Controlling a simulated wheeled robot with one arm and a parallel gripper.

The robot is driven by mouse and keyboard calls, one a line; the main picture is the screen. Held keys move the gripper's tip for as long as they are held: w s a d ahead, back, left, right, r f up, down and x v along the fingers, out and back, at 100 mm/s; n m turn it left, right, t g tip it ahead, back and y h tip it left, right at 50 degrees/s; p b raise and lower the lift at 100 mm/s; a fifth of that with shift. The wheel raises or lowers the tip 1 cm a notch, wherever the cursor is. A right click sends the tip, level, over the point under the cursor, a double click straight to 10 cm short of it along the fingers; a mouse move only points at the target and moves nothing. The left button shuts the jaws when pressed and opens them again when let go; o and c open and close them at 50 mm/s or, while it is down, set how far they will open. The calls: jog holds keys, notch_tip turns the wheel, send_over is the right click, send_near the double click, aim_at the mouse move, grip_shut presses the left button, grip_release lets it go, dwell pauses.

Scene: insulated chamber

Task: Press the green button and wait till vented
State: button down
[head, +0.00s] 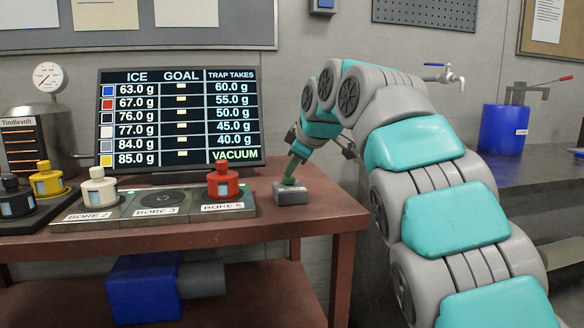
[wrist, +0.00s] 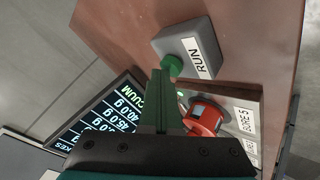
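The green button (wrist: 172,65) sits on a grey box (wrist: 192,48) labelled RUN in the wrist view. In the head view the box (head: 291,194) stands at the table's right front corner. My gripper (head: 291,176) reaches down over it, with green fingers pointing at the button. In the wrist view the fingers of my gripper (wrist: 160,74) lie together, shut and empty. Their tips are right beside the button; I cannot tell if they touch it. The screen (head: 180,117) lists ICE, GOAL and TRAP TAKES, with VACUUM in green at the bottom right.
A black-and-grey rack (head: 150,212) left of the box has places labelled BORE 2, BORE 3 and BORE 5. A white canister (head: 98,190) and a red canister (head: 222,182) stand on it. A yellow canister (head: 47,182) and a gauge (head: 47,77) are farther left.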

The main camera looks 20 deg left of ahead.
aim_at(292, 179)
jog(key=shift+f, duration=0.15)
dwell(0.5)
jog(key=shift+f+b, duration=0.35)
jog(key=shift+b, duration=0.25)
jog(key=shift+f, duration=0.1)
jog(key=shift+r, duration=0.3)
jog(key=shift+r+p, duration=2.55)
jog(key=shift+r, duration=0.65)
